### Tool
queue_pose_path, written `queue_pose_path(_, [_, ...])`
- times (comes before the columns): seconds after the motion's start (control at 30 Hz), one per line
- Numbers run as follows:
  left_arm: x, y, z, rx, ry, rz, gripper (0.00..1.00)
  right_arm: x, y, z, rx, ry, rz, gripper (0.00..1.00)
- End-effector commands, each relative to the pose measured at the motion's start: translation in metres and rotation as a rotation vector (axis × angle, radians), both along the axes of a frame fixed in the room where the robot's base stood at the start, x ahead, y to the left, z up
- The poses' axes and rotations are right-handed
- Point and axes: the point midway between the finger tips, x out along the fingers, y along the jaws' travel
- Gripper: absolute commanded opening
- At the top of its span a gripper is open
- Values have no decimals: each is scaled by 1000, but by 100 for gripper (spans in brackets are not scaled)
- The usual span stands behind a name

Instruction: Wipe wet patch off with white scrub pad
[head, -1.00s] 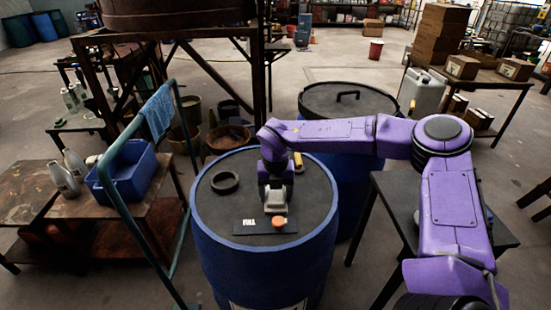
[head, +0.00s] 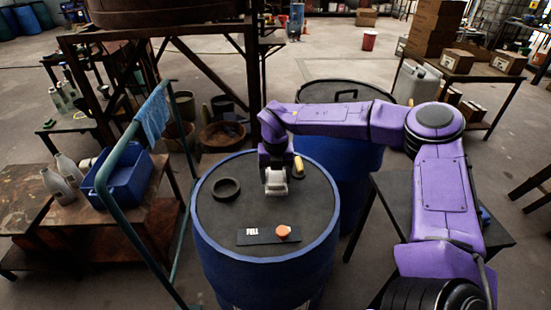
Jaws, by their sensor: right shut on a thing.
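My right gripper (head: 275,170) reaches in from the right over the dark top of a blue drum (head: 213,242). It points down and is shut on a whitish block, the white scrub pad (head: 276,187). The pad is at or just above the drum top; I cannot tell whether it touches. I cannot make out a wet patch on the dark lid; the area under the pad and gripper is hidden. My left gripper is not in view.
On the drum top are a black ring (head: 226,188), a black "FILL" plate (head: 256,236), an orange cap (head: 283,232) and a yellowish item (head: 298,167) beside the gripper. A green rail (head: 124,225) with a blue cloth (head: 153,117) stands left. Another lidded drum (head: 345,93) is behind.

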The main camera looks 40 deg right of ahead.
Motion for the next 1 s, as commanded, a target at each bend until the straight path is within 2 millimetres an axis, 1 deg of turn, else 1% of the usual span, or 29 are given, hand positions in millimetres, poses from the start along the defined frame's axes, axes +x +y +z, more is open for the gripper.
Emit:
queue_pose_path(0.03, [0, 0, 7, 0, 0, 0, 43, 1, 0, 9, -1, -1, 1, 40])
queue_pose_path(0.43, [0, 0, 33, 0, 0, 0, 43, 2, 3, 43, 1, 1, 5, 40])
queue_pose_path(0.57, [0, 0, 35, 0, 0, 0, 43, 2, 4, 47, 1, 1, 6, 40])
queue_pose_path(1.0, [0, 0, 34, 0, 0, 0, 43, 2, 4, 46, 1, -1, 6, 40])
